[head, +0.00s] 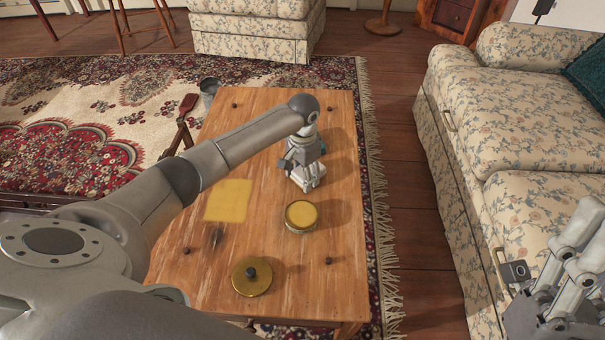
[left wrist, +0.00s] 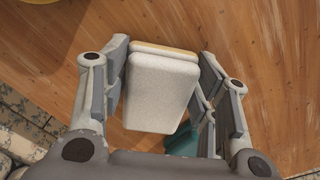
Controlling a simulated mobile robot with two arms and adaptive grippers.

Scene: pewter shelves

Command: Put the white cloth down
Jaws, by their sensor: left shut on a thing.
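The white cloth (left wrist: 162,92) shows in the left wrist view as a thick pale block with a tan layer along its far edge. My left gripper (left wrist: 160,88) is shut on it, with one finger on each side. In the head view my left gripper (head: 306,176) points down over the right half of the wooden table (head: 285,235). The cloth is mostly hidden there, and I cannot tell whether it touches the table. My right gripper (head: 565,265) is at the lower right by the sofa; its finger opening is unclear.
A round yellow-topped tin (head: 300,215) stands just nearer than the left gripper. A yellow square (head: 228,200) and a brass lid (head: 252,277) with a dark knob lie on the table. A teal thing (left wrist: 183,144) is partly hidden beside the cloth. A metal bucket (head: 209,87) is at the far left.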

